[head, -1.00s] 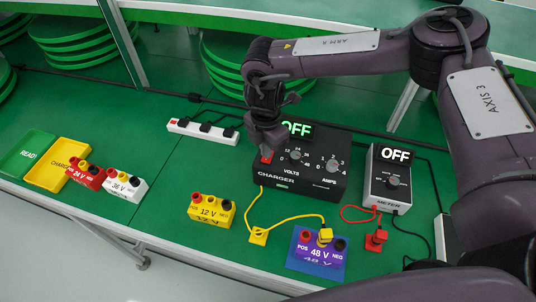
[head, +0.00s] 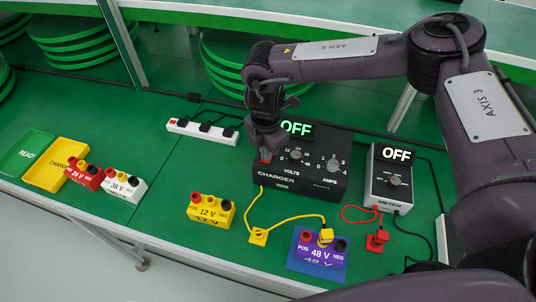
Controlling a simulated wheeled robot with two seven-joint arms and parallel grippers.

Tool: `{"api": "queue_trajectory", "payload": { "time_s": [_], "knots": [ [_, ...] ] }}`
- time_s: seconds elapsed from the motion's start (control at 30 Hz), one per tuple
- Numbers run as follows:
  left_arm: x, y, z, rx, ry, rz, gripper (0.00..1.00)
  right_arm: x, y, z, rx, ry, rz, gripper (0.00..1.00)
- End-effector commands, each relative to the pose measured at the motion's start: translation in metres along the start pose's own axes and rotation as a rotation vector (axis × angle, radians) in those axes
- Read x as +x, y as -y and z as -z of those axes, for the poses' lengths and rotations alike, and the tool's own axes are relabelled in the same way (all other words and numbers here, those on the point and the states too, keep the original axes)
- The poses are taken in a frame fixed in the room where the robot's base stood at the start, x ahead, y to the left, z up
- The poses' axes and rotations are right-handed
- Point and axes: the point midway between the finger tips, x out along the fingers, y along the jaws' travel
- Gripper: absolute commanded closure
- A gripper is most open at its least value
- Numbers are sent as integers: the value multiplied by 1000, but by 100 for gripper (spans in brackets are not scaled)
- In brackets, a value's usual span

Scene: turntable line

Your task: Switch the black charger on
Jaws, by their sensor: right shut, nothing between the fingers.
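The black charger (head: 310,185) stands on the green bench in the middle of the head view. Its lit display (head: 296,127) reads OFF. It has a volts knob (head: 295,155) and an amps knob (head: 333,165). A red switch (head: 266,157) on its left front is mostly hidden by my right gripper (head: 266,152). That gripper is shut and empty, pointing down at the switch; I cannot tell whether it touches it. My left gripper is not in view.
A meter (head: 391,180) reading OFF stands right of the charger. A purple 48 V battery (head: 320,250), a yellow 12 V battery (head: 210,211), a white 36 V (head: 124,186) and a red 24 V battery (head: 84,175) stand in front and left. A power strip (head: 203,130) lies behind.

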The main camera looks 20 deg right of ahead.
Motion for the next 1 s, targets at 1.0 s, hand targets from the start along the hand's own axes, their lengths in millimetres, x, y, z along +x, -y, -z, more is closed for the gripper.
{"api": "queue_trajectory", "payload": {
  "time_s": [1.0],
  "knots": [
    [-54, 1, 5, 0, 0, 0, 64, -62, 0, 0, 1, 0, 0, 100]
  ]
}}
